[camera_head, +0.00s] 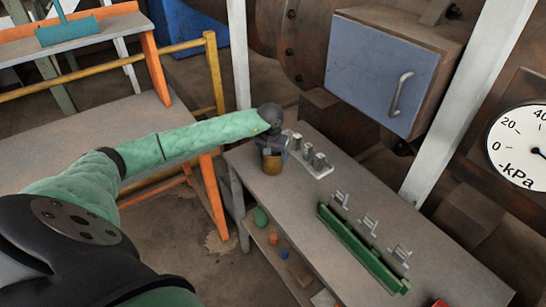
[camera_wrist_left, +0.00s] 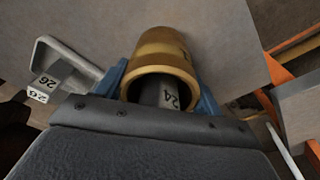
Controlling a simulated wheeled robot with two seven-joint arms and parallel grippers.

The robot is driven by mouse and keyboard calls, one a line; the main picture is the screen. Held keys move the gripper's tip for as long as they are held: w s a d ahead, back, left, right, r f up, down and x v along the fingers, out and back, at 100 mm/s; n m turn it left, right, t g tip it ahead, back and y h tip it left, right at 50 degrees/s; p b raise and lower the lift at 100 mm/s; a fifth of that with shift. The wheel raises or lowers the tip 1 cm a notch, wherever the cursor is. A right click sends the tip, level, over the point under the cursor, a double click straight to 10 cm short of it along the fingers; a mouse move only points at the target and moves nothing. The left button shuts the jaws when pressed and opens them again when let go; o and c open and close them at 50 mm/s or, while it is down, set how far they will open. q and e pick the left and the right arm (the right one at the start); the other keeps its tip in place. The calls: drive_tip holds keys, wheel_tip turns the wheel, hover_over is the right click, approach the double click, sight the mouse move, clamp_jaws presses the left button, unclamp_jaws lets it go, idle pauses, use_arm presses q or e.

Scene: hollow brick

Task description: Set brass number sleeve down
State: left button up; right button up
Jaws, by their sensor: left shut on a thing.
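The brass sleeve (camera_head: 272,164) is at the left end of the grey workbench, beside a pale rack (camera_head: 318,170) with several short posts. My left gripper (camera_head: 271,148) is shut on the sleeve from above. In the left wrist view the sleeve (camera_wrist_left: 166,45) sits between the blue fingers (camera_wrist_left: 165,90). A grey piece marked 24 (camera_wrist_left: 168,97) shows inside its near opening. I cannot tell whether the sleeve's far end touches the bench. A post marked 26 (camera_wrist_left: 46,84) stands apart to the left. My right gripper is not in view.
A green rail (camera_head: 360,248) and several small metal stands (camera_head: 370,224) lie further right on the bench. Small coloured items are on the shelf below. A blue-grey box with a handle (camera_head: 372,75) and a pressure gauge (camera_head: 520,145) are behind.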

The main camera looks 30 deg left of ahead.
use_arm(q)
drive_tip(key=shift+f, duration=0.4)
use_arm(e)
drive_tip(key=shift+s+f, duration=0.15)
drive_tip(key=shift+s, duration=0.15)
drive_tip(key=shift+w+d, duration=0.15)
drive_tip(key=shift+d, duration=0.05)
